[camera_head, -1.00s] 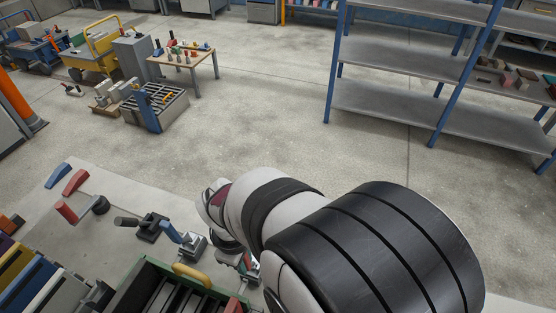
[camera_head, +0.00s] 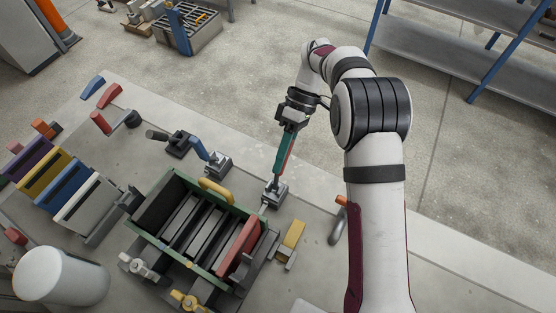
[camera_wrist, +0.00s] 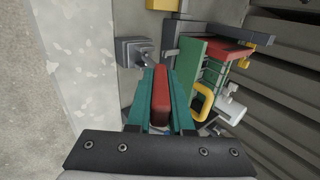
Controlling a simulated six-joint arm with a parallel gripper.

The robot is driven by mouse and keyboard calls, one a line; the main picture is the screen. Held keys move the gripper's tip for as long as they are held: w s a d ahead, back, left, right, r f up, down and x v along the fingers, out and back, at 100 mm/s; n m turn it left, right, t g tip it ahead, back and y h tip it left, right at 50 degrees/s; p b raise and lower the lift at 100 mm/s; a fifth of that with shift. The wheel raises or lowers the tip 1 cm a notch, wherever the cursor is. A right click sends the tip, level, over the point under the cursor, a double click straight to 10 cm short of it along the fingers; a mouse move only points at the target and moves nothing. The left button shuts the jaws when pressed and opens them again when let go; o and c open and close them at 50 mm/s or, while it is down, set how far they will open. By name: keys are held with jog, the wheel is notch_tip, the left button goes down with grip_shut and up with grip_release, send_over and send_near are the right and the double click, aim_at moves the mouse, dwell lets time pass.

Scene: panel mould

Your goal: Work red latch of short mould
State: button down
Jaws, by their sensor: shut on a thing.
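The red latch has a red handle (camera_wrist: 160,97) and a grey base (camera_head: 275,192) beside the upper right corner of the green mould (camera_head: 146,233). My gripper (camera_head: 280,170) has teal fingers and is shut on the red handle, which lies lengthwise between them. The handle stands up from its base, and the fingers hide much of it in the head view. The latch base also shows just beyond the fingertips in the wrist view (camera_wrist: 135,51). The mould is an open box with grey dividers, a yellow handle (camera_head: 216,191) and a red end panel (camera_head: 238,248).
A yellow block (camera_head: 293,234) and an orange-ended handle (camera_head: 340,212) lie to the right. Coloured panels (camera_head: 60,180) and a white cylinder (camera_head: 60,276) are at left.

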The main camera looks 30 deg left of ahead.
jog(key=shift+w+f+g, duration=0.5)
jog(key=shift+w+g, duration=0.3)
jog(key=shift+g, duration=0.4)
jog(key=c, duration=0.8)
grip_release()
